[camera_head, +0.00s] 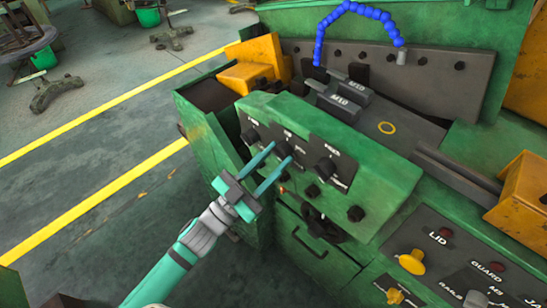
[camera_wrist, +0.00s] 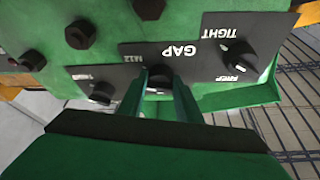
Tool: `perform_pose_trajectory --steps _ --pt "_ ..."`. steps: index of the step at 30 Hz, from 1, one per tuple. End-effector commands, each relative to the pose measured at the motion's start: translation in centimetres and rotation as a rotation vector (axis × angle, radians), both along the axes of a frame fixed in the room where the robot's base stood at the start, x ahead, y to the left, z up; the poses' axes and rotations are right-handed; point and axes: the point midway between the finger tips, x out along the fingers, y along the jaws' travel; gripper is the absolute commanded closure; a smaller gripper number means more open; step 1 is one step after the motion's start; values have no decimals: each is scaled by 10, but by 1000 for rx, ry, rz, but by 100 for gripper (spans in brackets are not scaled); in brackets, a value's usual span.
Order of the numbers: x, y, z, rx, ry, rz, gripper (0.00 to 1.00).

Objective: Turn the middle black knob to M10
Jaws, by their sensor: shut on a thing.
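The middle black knob (camera_head: 283,149) sits on a black plate on the sloped green panel of the machine. In the wrist view the knob (camera_wrist: 159,75) lies between my fingertips, under the plate lettering "GAP", with "M12" to its left. My gripper (camera_head: 280,154) reaches in from the lower left; its two teal fingers are closed on the knob's sides. In the wrist view my gripper (camera_wrist: 160,84) hides part of the knob and its lower markings. I cannot tell which mark the knob points at.
The left black knob (camera_head: 250,137) and the right black knob (camera_head: 323,168) flank it closely on the same panel. Dark bolts and a black handwheel (camera_head: 318,222) sit lower on the front. A yellow knob (camera_head: 411,261) stands on a control panel at lower right.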

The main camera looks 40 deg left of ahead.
Motion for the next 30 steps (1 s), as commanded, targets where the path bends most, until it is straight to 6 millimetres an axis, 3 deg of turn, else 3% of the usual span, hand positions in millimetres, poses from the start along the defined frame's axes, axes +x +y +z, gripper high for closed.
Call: perform_pose_trajectory --steps 15,30 --pt "-1 -5 2 -474 32 0 91" --pt "-1 -8 2 -712 54 0 91"
